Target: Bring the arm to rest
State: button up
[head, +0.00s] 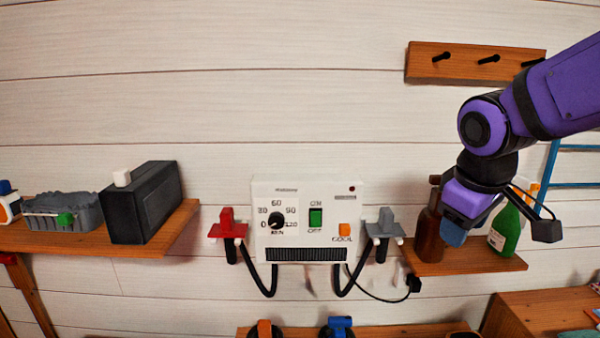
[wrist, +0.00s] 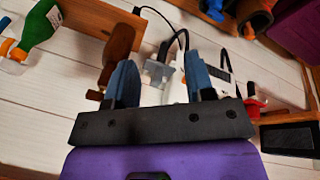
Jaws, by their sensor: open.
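My purple arm reaches in from the right of the head view. My gripper (head: 453,238) hangs in front of the right wooden shelf, near a brown bottle (head: 429,238) and a green bottle (head: 505,228). In the wrist view my gripper (wrist: 158,82) shows its two blue-grey fingers spread apart with nothing held between them. Beyond the fingers, a grey clip-like holder (wrist: 158,70) on the wall unit shows in the wrist view. The brown bottle is partly hidden by my gripper in the head view.
A white control box (head: 307,218) with a dial is on the wall, with red (head: 228,225) and grey (head: 384,226) holders beside it. A left shelf (head: 170,238) carries a black box (head: 142,203) and grey tray (head: 62,212).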

jog(key=s+d+r+m+t, duration=0.1)
jog(key=s+d+r+m, duration=0.1)
jog(key=s, duration=0.4)
jog(key=s+d+r+m+t+y, duration=0.1)
jog(key=s+d+r+m, duration=0.1)
jog(key=s+m, duration=0.2)
jog(key=shift+s+d+r, duration=0.3)
jog(key=shift+s+r, duration=0.05)
jog(key=shift+s, duration=0.9)
